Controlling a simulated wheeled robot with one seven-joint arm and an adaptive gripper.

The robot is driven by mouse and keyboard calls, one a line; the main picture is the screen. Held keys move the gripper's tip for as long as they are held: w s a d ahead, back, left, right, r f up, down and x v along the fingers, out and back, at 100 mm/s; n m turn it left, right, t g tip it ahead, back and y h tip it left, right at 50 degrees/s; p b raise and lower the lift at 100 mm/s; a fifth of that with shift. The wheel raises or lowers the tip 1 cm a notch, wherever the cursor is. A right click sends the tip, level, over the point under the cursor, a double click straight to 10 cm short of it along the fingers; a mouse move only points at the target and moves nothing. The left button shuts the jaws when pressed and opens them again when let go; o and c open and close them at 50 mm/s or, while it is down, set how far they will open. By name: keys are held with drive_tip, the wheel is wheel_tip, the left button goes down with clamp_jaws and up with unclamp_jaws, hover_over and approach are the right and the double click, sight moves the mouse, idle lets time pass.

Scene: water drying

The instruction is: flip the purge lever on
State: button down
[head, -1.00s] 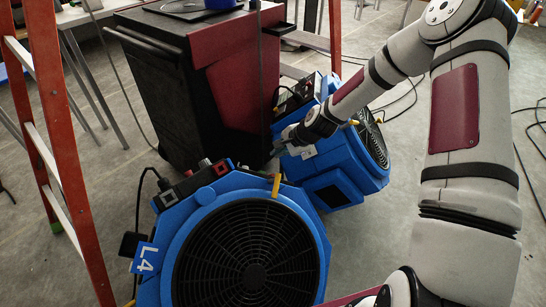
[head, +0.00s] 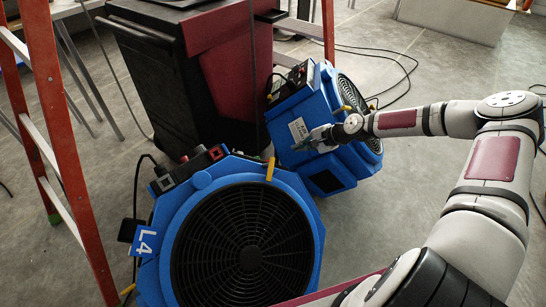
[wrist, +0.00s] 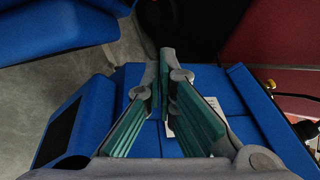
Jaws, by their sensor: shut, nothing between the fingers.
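My gripper (head: 303,143) is shut and empty. In the head view it is in front of the rear blue dryer unit (head: 318,178). In the wrist view its green-padded fingers (wrist: 160,75) converge above that unit's blue casing (wrist: 100,98); I cannot tell whether they touch it. I cannot identify a purge lever for certain. A yellow handle (head: 270,168) stands on the rim of the front blue dryer unit (head: 205,180), and a smaller yellow piece (head: 345,108) shows on the rear one. The front unit carries a control box with red and black parts (head: 188,166).
A black and dark red cabinet (head: 165,85) stands behind the dryers. An orange ladder (head: 62,140) is at the left. Black cables (head: 400,75) lie on the floor at the back right. Grey floor (head: 400,185) is open right of the rear dryer.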

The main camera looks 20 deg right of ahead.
drive_tip(key=w+a+f+b, duration=0.4)
drive_tip(key=a+f, duration=0.2)
drive_tip(key=a, duration=0.3)
drive_tip(key=shift+f+b, duration=0.2)
drive_tip(key=shift+b, duration=0.1)
drive_tip(key=shift+s+a+r+h+p, duration=0.1)
drive_tip(key=shift+s+r+h+p, duration=0.1)
drive_tip(key=shift+h+p, duration=0.35)
idle(0.3)
drive_tip(key=shift+a+r+m+g+h+p, duration=0.45)
drive_tip(key=shift+h+p, duration=0.5)
drive_tip(key=shift+p, duration=0.8)
drive_tip(key=shift+r, duration=0.1)
idle(0.9)
drive_tip(key=shift+r+p, duration=0.5)
drive_tip(key=shift+r, duration=0.2)
